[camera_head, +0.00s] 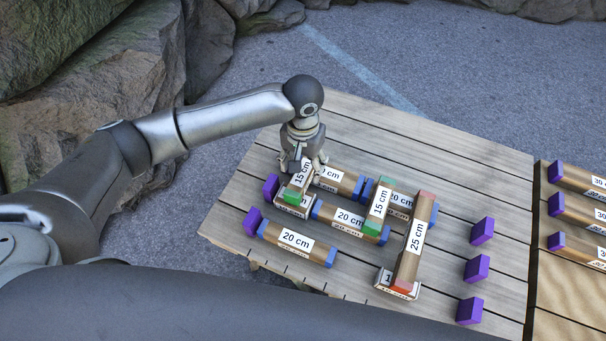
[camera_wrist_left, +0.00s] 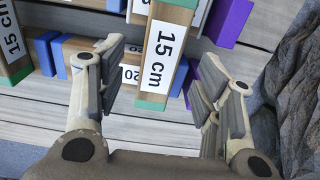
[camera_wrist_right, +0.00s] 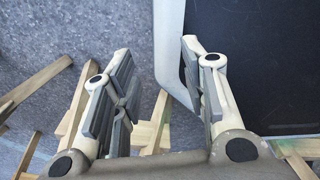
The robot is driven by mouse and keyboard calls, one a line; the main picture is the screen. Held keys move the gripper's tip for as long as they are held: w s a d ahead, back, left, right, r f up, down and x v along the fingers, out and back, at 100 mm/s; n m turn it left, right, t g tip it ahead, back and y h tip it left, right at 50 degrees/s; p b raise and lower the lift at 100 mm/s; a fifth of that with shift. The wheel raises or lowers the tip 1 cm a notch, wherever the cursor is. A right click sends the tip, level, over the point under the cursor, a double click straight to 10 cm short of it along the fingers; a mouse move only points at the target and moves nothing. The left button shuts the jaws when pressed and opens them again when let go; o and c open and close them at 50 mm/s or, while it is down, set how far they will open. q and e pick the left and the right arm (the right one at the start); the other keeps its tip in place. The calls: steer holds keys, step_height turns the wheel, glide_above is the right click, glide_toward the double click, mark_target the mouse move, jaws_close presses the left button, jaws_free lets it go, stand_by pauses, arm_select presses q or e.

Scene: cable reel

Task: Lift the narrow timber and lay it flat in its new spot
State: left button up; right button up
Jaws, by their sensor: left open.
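A 15 cm timber with green ends (camera_head: 298,186) lies at the left of the stack, across blocks below it. My left gripper (camera_head: 303,163) is right over its far end. In the left wrist view this timber (camera_wrist_left: 160,55) lies between the open fingers, with a gap on each side. A second green-ended 15 cm timber (camera_head: 378,208) lies to the right, across blue-ended 20 cm timbers. A red-ended 25 cm timber (camera_head: 413,240) lies right of that. My right gripper (camera_wrist_right: 158,65) is open and empty; it shows only in the right wrist view.
A blue-ended 20 cm timber (camera_head: 295,241) lies at the near left of the slatted table (camera_head: 455,180). Purple blocks (camera_head: 482,231) stand in a column at the right and others (camera_head: 252,221) at the left. 30 cm timbers (camera_head: 585,210) lie on the right-hand table. The far slats are bare.

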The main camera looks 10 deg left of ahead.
mark_target(303, 174)
arm_select(q)
step_height(303, 174, down, 4)
steer(key=shift+f, duration=0.25)
steer(key=shift+w+f, duration=0.1)
steer(key=shift+f, duration=0.15)
steer(key=shift+c, duration=2.8)
steer(key=c, duration=0.6)
arm_select(e)
steer(key=w, duration=0.2)
steer(key=shift+w+f, duration=0.1)
steer(key=shift+w, duration=0.25)
arm_select(q)
steer(key=shift+r, duration=0.1)
